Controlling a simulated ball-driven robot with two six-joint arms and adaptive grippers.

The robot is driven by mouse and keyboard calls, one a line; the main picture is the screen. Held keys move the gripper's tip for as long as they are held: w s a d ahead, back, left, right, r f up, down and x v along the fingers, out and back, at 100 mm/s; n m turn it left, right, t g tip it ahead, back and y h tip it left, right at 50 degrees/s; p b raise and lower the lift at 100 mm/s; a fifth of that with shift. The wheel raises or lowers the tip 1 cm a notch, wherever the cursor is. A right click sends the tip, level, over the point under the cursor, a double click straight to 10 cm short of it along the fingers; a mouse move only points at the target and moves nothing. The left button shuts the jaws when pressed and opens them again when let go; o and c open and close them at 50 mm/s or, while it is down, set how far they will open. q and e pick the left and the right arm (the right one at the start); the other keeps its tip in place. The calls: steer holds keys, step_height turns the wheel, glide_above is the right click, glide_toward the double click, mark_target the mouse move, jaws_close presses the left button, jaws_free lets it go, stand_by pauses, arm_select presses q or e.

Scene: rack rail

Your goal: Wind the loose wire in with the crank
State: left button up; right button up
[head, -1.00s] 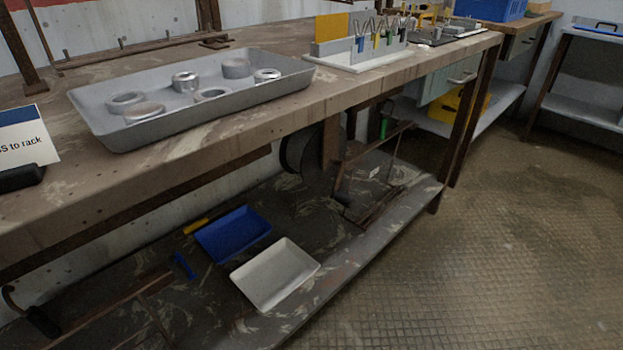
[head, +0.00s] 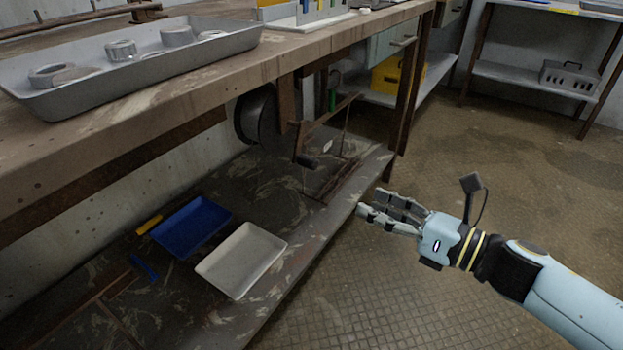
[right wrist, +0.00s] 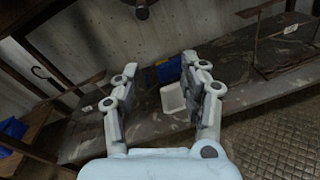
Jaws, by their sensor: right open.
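A dark round drum (head: 254,116) hangs under the workbench, beside a rusty leg. A rusty bar frame stands to its right, and a short dark grip (head: 308,160), perhaps the crank handle, sticks out in front of it. I cannot make out the loose wire for certain. My right gripper (head: 368,203) is open and empty. It is at the front edge of the lower shelf, to the right of and apart from the dark grip. In the right wrist view its two fingers (right wrist: 159,66) stand apart with nothing held between them. My left gripper is not in view.
A blue tray (head: 190,224) and a white tray (head: 242,260) lie on the lower shelf (head: 275,295). The workbench (head: 150,105) overhangs it, with a grey metal tray (head: 130,87) of rings on top. The tiled floor (head: 470,160) is clear on the right.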

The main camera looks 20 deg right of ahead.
mark_target(317, 165)
steer(key=w+a+r+n, duration=0.1)
steer(key=w+a, duration=0.1)
steer(key=w, duration=0.1)
steer(key=w+a+r+n+y, duration=0.1)
steer(key=w+a, duration=0.2)
steer(key=w, duration=0.1)
steer(key=w+a+r+n+b, duration=0.1)
steer(key=w+a+r, duration=0.1)
steer(key=w+a, duration=0.1)
steer(key=shift+w+a+y, duration=0.1)
steer(key=shift+w+y, duration=0.2)
jaws_close()
